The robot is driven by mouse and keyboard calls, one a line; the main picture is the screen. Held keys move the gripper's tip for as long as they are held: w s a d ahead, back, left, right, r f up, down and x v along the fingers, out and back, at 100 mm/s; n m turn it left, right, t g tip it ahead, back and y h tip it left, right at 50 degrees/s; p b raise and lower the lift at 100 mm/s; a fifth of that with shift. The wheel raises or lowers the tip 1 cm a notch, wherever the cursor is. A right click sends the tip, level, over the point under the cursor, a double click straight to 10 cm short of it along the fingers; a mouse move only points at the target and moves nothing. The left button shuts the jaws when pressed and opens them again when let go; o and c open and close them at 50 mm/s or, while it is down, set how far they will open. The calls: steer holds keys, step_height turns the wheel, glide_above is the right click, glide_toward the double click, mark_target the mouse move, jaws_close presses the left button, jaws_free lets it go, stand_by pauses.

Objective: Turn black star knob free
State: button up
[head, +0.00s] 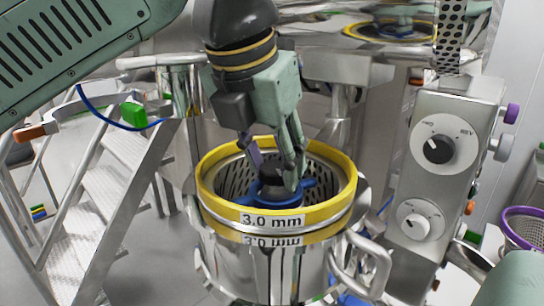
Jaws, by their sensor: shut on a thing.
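The black star knob (269,184) sits at the centre of a blue hub with arms (284,202), down inside the perforated metal screen. My gripper (275,176) reaches down into the screen from above and is shut on the knob from both sides. The fingers hide part of the knob, so its exact turn angle and any gap under it cannot be told.
A yellow ring (213,208) labelled "3.0 mm" surrounds the screen's top, close around my fingers. A control box with two dials (456,192) stands to the right. Metal stairs (90,218) are at left. A purple-rimmed sieve (521,211) is at far right.

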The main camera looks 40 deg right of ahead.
steer(key=shift+n, duration=0.3)
steer(key=o, duration=1.2)
steer(key=shift+c, duration=0.2)
steer(key=v, duration=0.7)
steer(key=shift+r, duration=0.25)
steer(key=shift+s, duration=0.15)
